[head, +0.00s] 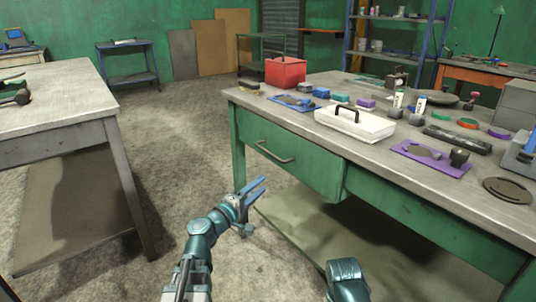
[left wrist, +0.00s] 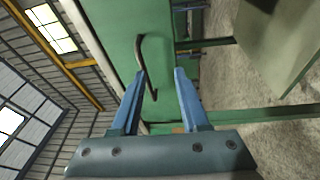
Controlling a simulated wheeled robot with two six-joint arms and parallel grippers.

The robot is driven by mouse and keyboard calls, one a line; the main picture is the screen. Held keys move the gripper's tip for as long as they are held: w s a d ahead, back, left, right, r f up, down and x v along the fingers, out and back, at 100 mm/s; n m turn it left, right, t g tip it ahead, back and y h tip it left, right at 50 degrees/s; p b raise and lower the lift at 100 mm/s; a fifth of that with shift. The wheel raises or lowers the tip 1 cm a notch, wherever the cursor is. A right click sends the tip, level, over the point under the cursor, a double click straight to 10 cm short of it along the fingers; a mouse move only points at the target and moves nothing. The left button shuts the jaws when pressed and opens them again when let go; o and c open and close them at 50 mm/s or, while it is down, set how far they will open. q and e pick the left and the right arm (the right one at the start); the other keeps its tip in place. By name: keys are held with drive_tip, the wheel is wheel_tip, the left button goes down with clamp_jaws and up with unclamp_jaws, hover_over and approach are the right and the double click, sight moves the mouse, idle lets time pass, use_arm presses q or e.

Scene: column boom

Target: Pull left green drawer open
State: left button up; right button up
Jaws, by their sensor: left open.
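The left green drawer (head: 285,160) is in the left part of the workbench front and looks shut. Its dark bar handle (head: 272,153) is on the drawer face. My left gripper (head: 258,188) is open and empty, below and in front of the handle, apart from it. In the left wrist view the handle (left wrist: 146,68) runs up the picture on the green drawer face (left wrist: 165,60), ahead of the two blue fingers (left wrist: 158,92). Its lower end shows between the fingertips. My right arm shows only as a link at the bottom; its gripper is out of view.
The workbench top (head: 300,119) holds a red toolbox (head: 285,72), a white carrier box (head: 354,124), a purple mat (head: 432,158) and several small items. A lower shelf (head: 310,235) lies under the bench. Another table (head: 60,90) stands at left, with open floor between.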

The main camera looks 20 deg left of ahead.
sight(267, 153)
use_arm(q)
drive_tip(key=a+r+n+t+y, duration=0.2)
drive_tip(key=a+n, duration=0.1)
drive_tip(key=a, duration=0.1)
drive_tip(key=p+x, duration=0.2)
drive_tip(key=x, duration=1.2)
drive_tip(key=shift+a, duration=0.15)
clamp_jaws()
idle(1.0)
